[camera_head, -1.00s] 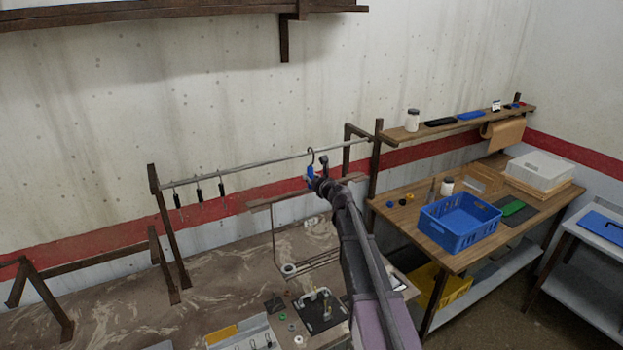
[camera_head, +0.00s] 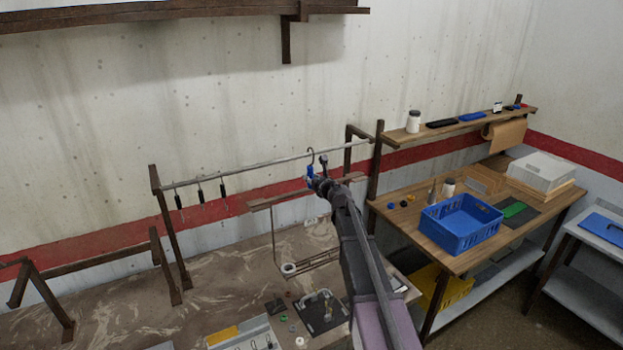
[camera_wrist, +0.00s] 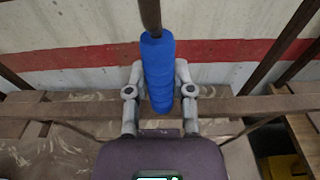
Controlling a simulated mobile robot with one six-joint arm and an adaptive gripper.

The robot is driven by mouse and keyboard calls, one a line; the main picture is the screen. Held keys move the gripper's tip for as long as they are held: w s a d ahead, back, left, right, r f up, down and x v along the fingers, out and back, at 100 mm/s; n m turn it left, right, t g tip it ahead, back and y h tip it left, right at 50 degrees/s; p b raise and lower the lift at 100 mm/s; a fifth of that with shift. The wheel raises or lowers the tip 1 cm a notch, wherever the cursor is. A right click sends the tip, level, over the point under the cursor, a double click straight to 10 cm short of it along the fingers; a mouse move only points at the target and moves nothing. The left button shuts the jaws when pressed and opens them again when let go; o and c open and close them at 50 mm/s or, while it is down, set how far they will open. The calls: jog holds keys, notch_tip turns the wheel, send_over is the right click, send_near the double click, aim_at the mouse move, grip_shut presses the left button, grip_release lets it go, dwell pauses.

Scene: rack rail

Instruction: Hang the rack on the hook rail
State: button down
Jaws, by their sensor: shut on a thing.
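The rack has a brown crossbar (camera_head: 290,196) with a thin wire frame below it, and a dark hook (camera_head: 311,154) above a blue grip (camera_wrist: 158,72). My gripper (camera_head: 313,182) is shut on the blue grip, with one finger on each side of it in the wrist view. The rack hangs upright from it above the bench. The hook rail (camera_head: 250,167) is a thin grey bar along the wall. The hook's top overlaps the rail in the head view; I cannot tell whether it is over the rail or in front of it.
Several small dark hangers (camera_head: 199,192) hang on the rail's left part. The bench (camera_head: 110,305) below holds a black plate (camera_head: 322,313) and a grey tray (camera_head: 240,334). A wooden table with a blue crate (camera_head: 460,226) stands at right.

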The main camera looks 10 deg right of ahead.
jog(key=shift+x, duration=1.05)
jog(key=shift+w+a+r, duration=0.15)
jog(key=shift+w, duration=0.25)
jog(key=shift+w+a, duration=0.1)
jog(key=shift+w, duration=0.35)
jog(key=shift+w+a, duration=0.1)
jog(key=shift+w, duration=0.1)
jog(key=shift+f, duration=0.25)
dwell(0.5)
jog(key=shift+f+b, duration=0.85)
jog(key=shift+b, duration=0.25)
jog(key=shift+f+b, duration=0.35)
dwell(0.4)
